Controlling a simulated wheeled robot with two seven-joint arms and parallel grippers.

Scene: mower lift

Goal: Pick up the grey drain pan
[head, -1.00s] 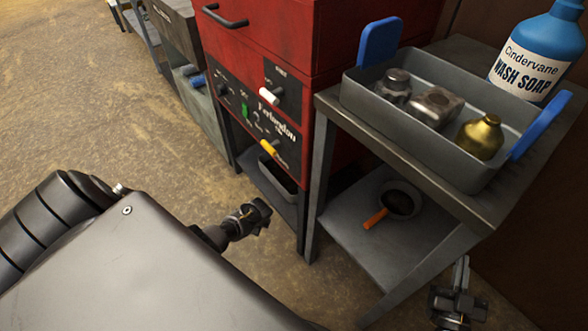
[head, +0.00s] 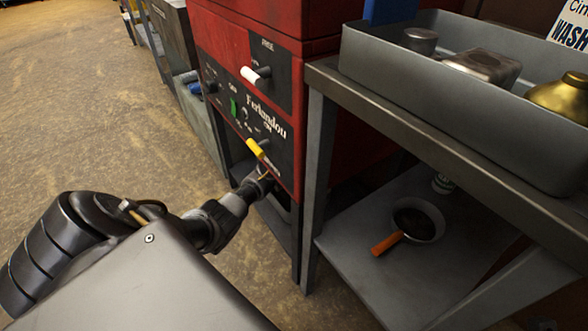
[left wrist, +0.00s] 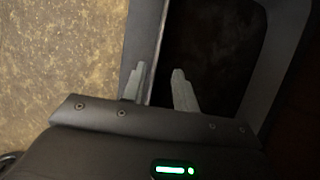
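The grey drain pan (head: 283,208) sits on the low shelf under the red machine, mostly hidden by my left arm and the machine. In the left wrist view its grey rim (left wrist: 273,70) frames a dark interior. My left gripper (head: 265,181) is at the pan, below the yellow lever. In the left wrist view the left gripper's fingers (left wrist: 159,88) are apart, one on each side of the pan's near edge; contact cannot be told. Only a dark bit, apparently my right gripper (head: 540,324), shows at the bottom right edge.
The red machine (head: 270,60) has a white lever (head: 256,75) and a yellow lever (head: 257,148). To the right stands a metal bench (head: 430,130) with a grey tray (head: 450,90) on top and an orange-handled bowl (head: 418,222) below.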

